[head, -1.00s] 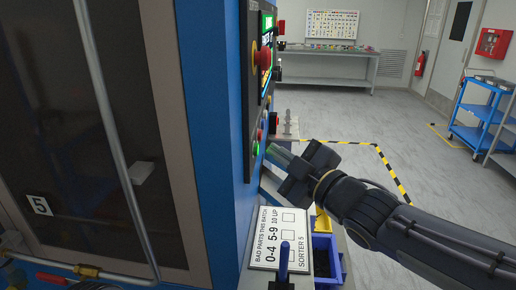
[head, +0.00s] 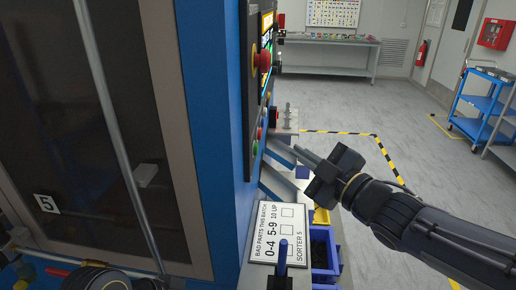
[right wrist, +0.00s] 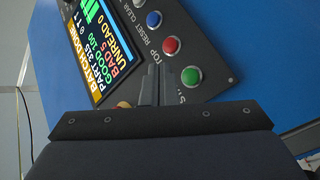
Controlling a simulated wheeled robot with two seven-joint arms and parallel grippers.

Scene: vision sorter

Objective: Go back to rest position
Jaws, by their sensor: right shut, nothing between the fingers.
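My right gripper (head: 298,150) is shut and empty, just right of the blue sorter's control panel (head: 252,100) in the head view. Its fingers point at the panel and stand apart from it there. In the right wrist view the closed fingers (right wrist: 155,82) overlap the panel near a green button (right wrist: 191,76) and a red button (right wrist: 171,45). A blue button (right wrist: 154,19) lies further up. The screen (right wrist: 92,45) reads BATCH DONE, with GOOD 100, BAD 5 and UNREAD 0.
A blue bin (head: 325,252) is beside the card. The sorter's door frame (head: 170,130) fills the left. Open floor (head: 420,150) lies to the right.

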